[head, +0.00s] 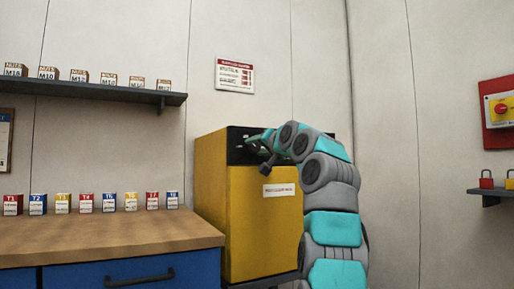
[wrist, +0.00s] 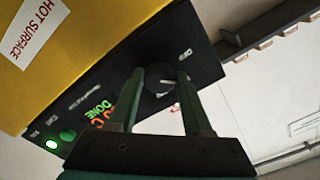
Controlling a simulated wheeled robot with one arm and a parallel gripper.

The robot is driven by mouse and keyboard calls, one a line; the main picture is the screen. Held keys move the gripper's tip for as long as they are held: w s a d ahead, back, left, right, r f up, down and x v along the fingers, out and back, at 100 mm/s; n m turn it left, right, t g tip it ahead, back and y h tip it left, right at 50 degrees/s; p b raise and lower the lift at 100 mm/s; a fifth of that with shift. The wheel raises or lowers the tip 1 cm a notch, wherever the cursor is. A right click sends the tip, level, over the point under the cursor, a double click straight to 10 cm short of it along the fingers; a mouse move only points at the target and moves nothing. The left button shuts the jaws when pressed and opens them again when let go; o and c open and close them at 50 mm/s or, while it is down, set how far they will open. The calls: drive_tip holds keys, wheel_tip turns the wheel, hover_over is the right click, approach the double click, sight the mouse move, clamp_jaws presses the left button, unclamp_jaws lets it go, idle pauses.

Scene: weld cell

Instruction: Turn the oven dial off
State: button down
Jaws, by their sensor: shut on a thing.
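The oven (head: 225,210) is a yellow cabinet with a black control panel along its top front. In the wrist view the panel (wrist: 110,110) runs diagonally. The round black dial (wrist: 160,76) sits between the two green fingers of my gripper (wrist: 160,75), which is shut on it. A small label that seems to read OFF is on the panel beside the dial; the dial's pointer is hard to make out. A green display reads DONE. In the head view my gripper (head: 250,140) reaches the panel, and my arm hides its right part.
A wooden bench (head: 110,232) with several small labelled boxes stands left of the oven. A shelf (head: 90,92) with labelled boxes hangs above it. A red and yellow switch (head: 502,107) and a shelf with padlocks are at the far right.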

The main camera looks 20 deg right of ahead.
drive_tip(key=n+p, duration=0.1)
drive_tip(key=n, duration=0.3)
drive_tip(key=shift+n+p, duration=0.3)
drive_tip(key=shift+n, duration=1.6)
drive_tip(key=shift+c, duration=1.7)
unclamp_jaws()
drive_tip(key=shift+s, duration=0.15)
drive_tip(key=s+b, duration=0.1)
drive_tip(key=s, duration=0.6)
drive_tip(key=shift+s+d+b, duration=0.15)
drive_tip(key=shift+s+b, duration=0.1)
drive_tip(key=shift+b, duration=0.05)
